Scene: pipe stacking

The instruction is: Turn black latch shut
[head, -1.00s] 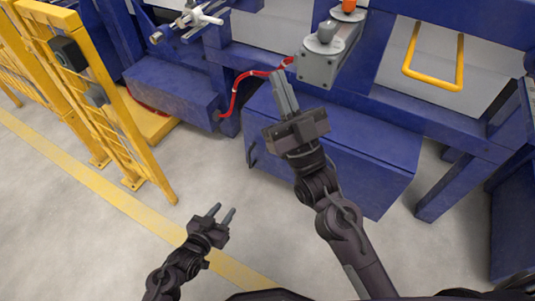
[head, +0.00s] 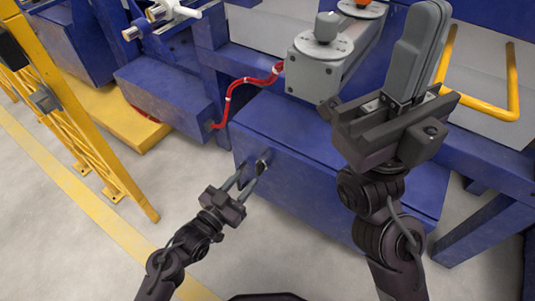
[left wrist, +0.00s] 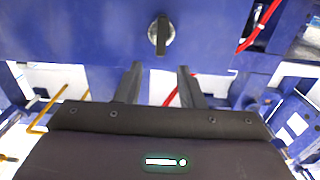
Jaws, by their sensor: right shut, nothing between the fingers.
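The black latch (left wrist: 161,36) is a dark bar on a round silver base, set on a blue panel. In the left wrist view its bar stands upright, beyond my fingertips and roughly midway between them. In the head view the latch (head: 263,162) is on the front of the blue box (head: 330,185), small and close to my left fingertips. My left gripper (head: 248,176) is open and empty, pointing at the latch; its two fingers (left wrist: 160,76) are apart, with no contact visible. My right gripper (head: 425,22) is shut and empty, raised above the right part of the box.
A grey unit with a round knob (head: 327,27) stands above the box. A red hose (head: 240,80) hangs to its left. A yellow fence (head: 90,135) is at left and a yellow handle (head: 511,85) at right.

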